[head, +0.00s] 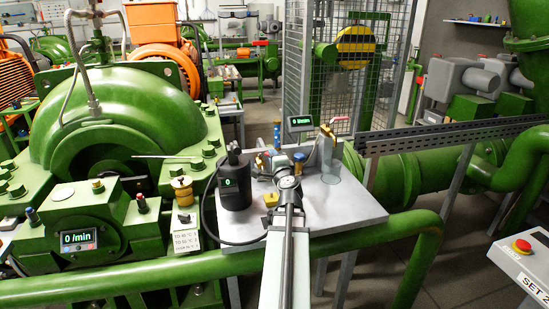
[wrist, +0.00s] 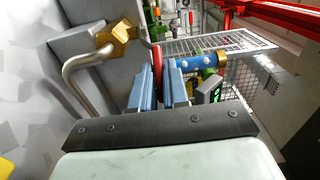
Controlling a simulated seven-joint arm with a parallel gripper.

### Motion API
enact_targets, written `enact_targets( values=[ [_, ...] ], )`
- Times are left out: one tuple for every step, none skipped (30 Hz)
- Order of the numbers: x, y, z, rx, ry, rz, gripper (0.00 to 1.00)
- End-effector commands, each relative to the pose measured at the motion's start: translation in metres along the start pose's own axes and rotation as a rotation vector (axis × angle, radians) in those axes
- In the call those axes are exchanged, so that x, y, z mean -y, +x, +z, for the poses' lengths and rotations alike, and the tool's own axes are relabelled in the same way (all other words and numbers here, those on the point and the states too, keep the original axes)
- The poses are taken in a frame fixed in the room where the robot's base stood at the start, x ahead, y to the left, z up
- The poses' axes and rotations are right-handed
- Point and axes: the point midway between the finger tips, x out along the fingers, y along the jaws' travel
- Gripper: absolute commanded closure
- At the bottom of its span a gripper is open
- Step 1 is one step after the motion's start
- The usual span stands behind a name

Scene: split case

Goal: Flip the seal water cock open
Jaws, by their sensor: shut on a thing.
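The seal water cock's red lever (wrist: 157,56) stands between my gripper's two blue fingers in the wrist view. My gripper (wrist: 160,78) is shut on it. A brass fitting (wrist: 118,42) with a bent grey pipe (wrist: 76,78) lies to the left of the lever. In the head view my gripper (head: 288,176) is over the small grey table, among the small fittings. My own wrist and fingers hide much of the cock there, so I cannot tell its lever angle.
The grey table (head: 345,206) carries a black cylinder (head: 235,182) to the left and a clear beaker (head: 331,165) to the right. A small display (head: 299,124) stands behind. A thick green pipe (head: 375,232) runs along the front. A mesh cage (head: 345,70) stands farther back.

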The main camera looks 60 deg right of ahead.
Motion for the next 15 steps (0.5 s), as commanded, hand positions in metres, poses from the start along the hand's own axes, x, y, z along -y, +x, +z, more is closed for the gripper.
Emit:
enact_targets(
  values=[
    [0.0001,-0.0002,0.0000,-0.005,0.000,0.000,1.00],
    [0.0001,-0.0002,0.0000,-0.007,0.000,0.000,1.00],
    [0.0001,-0.0002,-0.0001,-0.008,0.000,0.000,1.00],
    [0.0001,-0.0001,-0.0001,-0.009,0.000,0.000,1.00],
    [0.0001,-0.0001,-0.0001,-0.009,0.000,0.000,1.00],
    [0.0001,0.0000,-0.0002,-0.009,0.000,0.000,1.00],
    [0.0001,0.0000,-0.0002,-0.009,0.000,0.000,1.00],
    [0.0001,0.0001,-0.0002,-0.009,0.000,0.000,1.00],
    [0.0001,0.0001,-0.0002,-0.009,0.000,0.000,1.00],
    [0.0001,0.0001,-0.0002,-0.009,0.000,0.000,1.00],
    [0.0001,0.0001,-0.0002,-0.009,0.000,0.000,1.00],
    [0.0001,0.0002,-0.0002,-0.009,0.000,0.000,1.00],
    [0.0001,0.0002,-0.0002,-0.009,0.000,0.000,0.84],
    [0.0001,0.0002,-0.0002,-0.009,0.000,0.000,0.81],
    [0.0001,0.0002,-0.0002,-0.009,0.000,0.000,0.78]
  ],
)
